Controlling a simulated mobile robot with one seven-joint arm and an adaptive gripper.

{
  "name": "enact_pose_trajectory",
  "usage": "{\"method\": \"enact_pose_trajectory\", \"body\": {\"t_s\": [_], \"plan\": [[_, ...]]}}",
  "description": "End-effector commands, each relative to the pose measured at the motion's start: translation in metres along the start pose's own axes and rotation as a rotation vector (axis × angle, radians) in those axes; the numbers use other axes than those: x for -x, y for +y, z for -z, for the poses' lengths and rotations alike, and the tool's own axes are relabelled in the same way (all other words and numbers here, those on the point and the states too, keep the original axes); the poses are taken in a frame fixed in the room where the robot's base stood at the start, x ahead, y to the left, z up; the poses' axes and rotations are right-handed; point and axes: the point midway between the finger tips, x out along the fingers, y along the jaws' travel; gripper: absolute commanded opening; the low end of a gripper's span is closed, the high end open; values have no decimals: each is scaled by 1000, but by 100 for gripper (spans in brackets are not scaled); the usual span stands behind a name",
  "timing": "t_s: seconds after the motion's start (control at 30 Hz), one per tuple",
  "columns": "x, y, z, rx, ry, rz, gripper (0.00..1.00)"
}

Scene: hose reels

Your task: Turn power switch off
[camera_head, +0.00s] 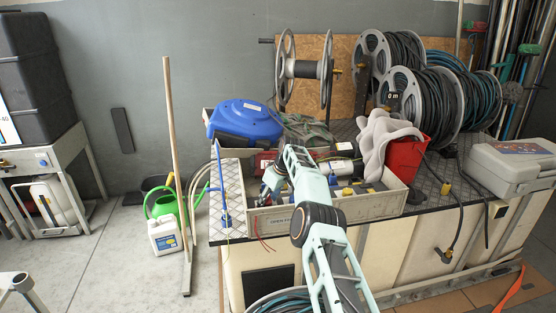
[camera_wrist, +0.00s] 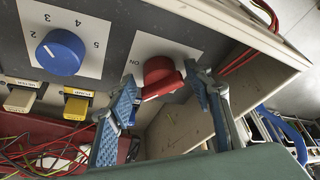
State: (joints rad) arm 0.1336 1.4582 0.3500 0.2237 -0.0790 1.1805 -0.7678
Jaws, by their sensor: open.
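The power switch is a red rotary knob (camera_wrist: 158,75) on a white plate marked "ON", on a dark panel in the wrist view. A white line shows on its handle, which points to the lower right. My gripper (camera_wrist: 161,82) is open, with one blue-padded finger to the left of the knob and one to the right. The fingertips are close to the knob; I cannot tell whether they touch it. In the head view my arm reaches over the open-topped box (camera_head: 270,223) on the workbench, and the knob cannot be made out there.
A blue numbered knob (camera_wrist: 61,52) sits left of the red one. A yellow switch (camera_wrist: 76,105) and a beige switch (camera_wrist: 20,98) are below it. Loose red wires (camera_wrist: 45,150) hang near the left finger. Hose reels (camera_head: 440,95) and a blue reel (camera_head: 245,120) stand behind the box.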

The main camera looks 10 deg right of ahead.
Motion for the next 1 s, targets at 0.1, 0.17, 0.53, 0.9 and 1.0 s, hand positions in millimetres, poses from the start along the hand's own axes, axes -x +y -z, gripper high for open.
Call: {"method": "enact_pose_trajectory", "body": {"t_s": [0.1, 0.17, 0.53, 0.9, 1.0], "plan": [[0, 1, 0, -25, -2, -9, 47], [0, 1, 0, -42, -2, -15, 47], [0, -3, 1, -175, -2, -75, 47], [0, -5, 2, -418, -2, -175, 47], [0, -6, 2, -482, -1, -202, 47]]}}
